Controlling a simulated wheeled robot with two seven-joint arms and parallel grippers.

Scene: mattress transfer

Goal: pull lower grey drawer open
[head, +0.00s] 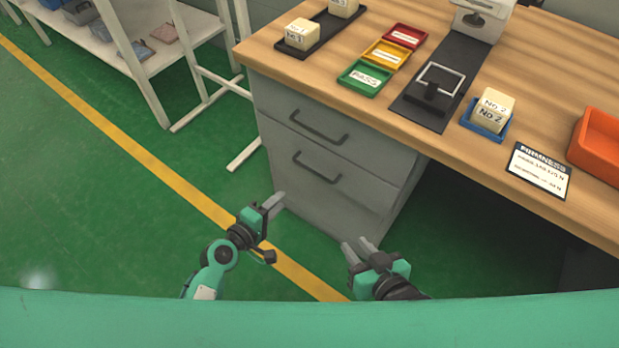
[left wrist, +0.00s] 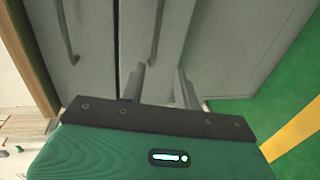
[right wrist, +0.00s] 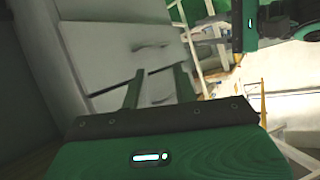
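The grey drawer cabinet stands under the wooden bench. Its lower drawer (head: 345,190) looks closed, with a dark bar handle (head: 317,168) across its front; the upper drawer handle (head: 318,128) is above it. My left gripper (head: 275,202) is in front of the cabinet, below and left of the lower handle, apart from it. In the left wrist view its two fingers (left wrist: 159,84) are spread and empty, and the lower handle (left wrist: 157,32) lies just beyond them. My right gripper (head: 357,246) is lower and to the right, open and empty; its fingers (right wrist: 158,86) point toward the cabinet front.
The bench top (head: 300,70) holds small trays, labelled blocks and an orange bin (head: 600,145). A white rack (head: 150,70) stands at the back left. Green floor (head: 90,210) with a yellow line is clear in front of the cabinet.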

